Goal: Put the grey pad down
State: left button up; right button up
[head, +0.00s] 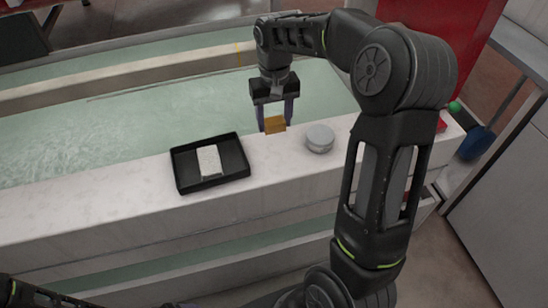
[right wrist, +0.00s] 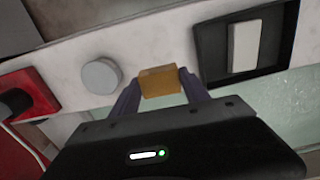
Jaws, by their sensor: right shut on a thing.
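My right gripper (head: 274,122) is shut on an ochre-yellow block (head: 275,125), over the white ledge. The block also shows between the fingertips in the right wrist view (right wrist: 160,82). I cannot tell if it touches the ledge. A pale grey-white rectangular pad (head: 209,161) lies in a black tray (head: 240,174), left of the gripper; it shows at the upper right of the right wrist view (right wrist: 244,46). A round grey disc (head: 320,138) sits on the ledge just right of the block. My left arm shows at the lower left; its gripper is almost wholly cut off.
The white ledge (head: 110,205) runs along a trough of greenish water (head: 130,120). A red cabinet (head: 470,40) and a blue item (head: 476,143) stand to the right.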

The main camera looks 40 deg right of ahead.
send_over(274, 154)
jog(key=shift+f+b, duration=0.3)
jog(key=shift+f, duration=2.2)
jog(key=shift+f, duration=2.55)
jog(key=shift+f+b, duration=0.1)
jog(key=shift+b, duration=0.2)
jog(key=o, duration=1.2)
